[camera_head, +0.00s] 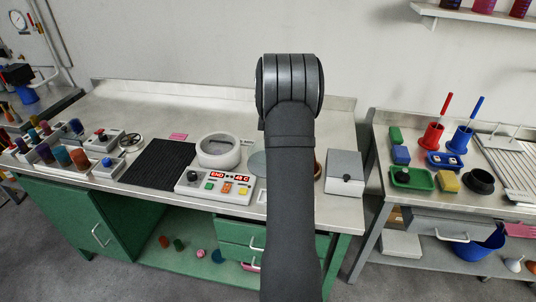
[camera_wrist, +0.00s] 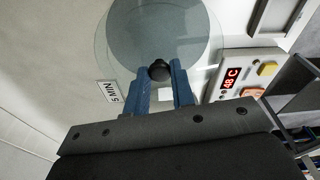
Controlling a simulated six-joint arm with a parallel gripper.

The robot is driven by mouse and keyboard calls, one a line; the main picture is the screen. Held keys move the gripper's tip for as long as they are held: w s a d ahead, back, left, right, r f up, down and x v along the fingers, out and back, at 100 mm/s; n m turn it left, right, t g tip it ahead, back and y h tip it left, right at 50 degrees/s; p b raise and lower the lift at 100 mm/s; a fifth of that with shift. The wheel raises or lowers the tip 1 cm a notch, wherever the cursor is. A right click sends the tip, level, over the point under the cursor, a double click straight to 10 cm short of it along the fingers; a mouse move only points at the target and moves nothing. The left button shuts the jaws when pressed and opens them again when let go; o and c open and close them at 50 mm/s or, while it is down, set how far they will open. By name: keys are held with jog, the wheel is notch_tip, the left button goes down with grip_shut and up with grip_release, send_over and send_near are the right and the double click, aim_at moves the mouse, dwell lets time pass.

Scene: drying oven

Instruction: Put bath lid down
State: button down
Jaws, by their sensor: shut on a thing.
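The bath lid is a clear round glass disc with a black knob (camera_wrist: 160,70). My gripper (camera_wrist: 163,88) is shut on the knob, with a blue finger on each side. The glass (camera_wrist: 150,30) spreads beyond the fingers in the wrist view. In the head view a pale edge of the lid (camera_head: 257,163) shows to the right of the bath, and my arm hides the rest and the gripper. The white round bath (camera_head: 218,150) stands uncovered on the bench behind its control panel (camera_head: 215,187). I cannot tell whether the lid touches the bench.
A black ribbed mat (camera_head: 158,162) lies left of the bath. Bench space behind the bath is clear. A second table (camera_head: 450,200) with trays and cups stands at the right. A 5 MIN label (camera_wrist: 107,91) lies near the lid.

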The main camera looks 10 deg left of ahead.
jog(key=shift+f, duration=2.15)
jog(key=shift+f, duration=0.2)
jog(key=c, duration=1.2)
grip_release()
jog(key=shift+c, duration=0.2)
jog(key=shift+r, duration=0.1)
notch_tip(320, 180, up, 12)
jog(key=d, duration=0.1)
jog(key=shift+w+d, duration=0.15)
jog(key=shift+d, duration=0.1)
